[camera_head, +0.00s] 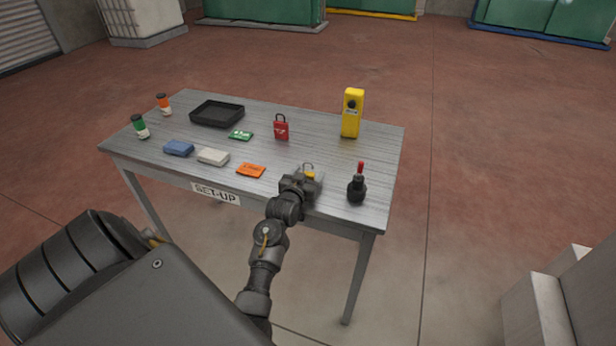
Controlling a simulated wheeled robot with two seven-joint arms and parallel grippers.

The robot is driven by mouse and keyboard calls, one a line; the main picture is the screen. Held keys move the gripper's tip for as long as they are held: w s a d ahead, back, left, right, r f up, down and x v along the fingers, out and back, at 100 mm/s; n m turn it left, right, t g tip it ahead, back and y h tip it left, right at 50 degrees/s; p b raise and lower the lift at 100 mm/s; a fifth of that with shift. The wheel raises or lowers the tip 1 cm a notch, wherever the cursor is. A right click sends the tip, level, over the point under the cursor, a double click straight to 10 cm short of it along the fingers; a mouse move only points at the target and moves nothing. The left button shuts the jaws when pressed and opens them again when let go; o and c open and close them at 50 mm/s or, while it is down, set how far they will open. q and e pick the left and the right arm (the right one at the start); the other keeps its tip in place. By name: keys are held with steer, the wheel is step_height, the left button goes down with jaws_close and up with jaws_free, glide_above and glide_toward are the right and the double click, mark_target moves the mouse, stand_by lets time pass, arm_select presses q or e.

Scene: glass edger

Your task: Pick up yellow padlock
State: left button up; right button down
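The yellow padlock (310,175) is at the front edge of the grey table, with its thin shackle standing up. Only a small part of its yellow body shows; my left gripper hides the rest. My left gripper (307,182) is right at the padlock, on its near side, low over the table's front edge. The fingers are small and dark here, and I cannot tell whether they are closed on the padlock or apart around it. My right gripper is not in view.
The table (330,152) also holds a red padlock (281,130), a yellow device (352,114), a dark bottle with a red tip (357,186), an orange card (251,170), a grey block (213,157), a blue block (178,148) and a black tray (217,113).

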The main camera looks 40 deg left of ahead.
arm_select(q)
steer(key=c, duration=1)
steer(key=shift+r, duration=0.1)
steer(key=shift+c, duration=0.2)
steer(key=shift+r, duration=0.25)
step_height(320, 180, up, 2)
steer(key=shift+b, duration=0.5)
steer(key=s+d+r, duration=0.2)
steer(key=s+r, duration=0.3)
steer(key=s, duration=0.1)
steer(key=s+d+r+b, duration=0.1)
steer(key=s+d+r, duration=0.1)
steer(key=s+r, duration=0.3)
steer(key=shift+v, duration=1.2)
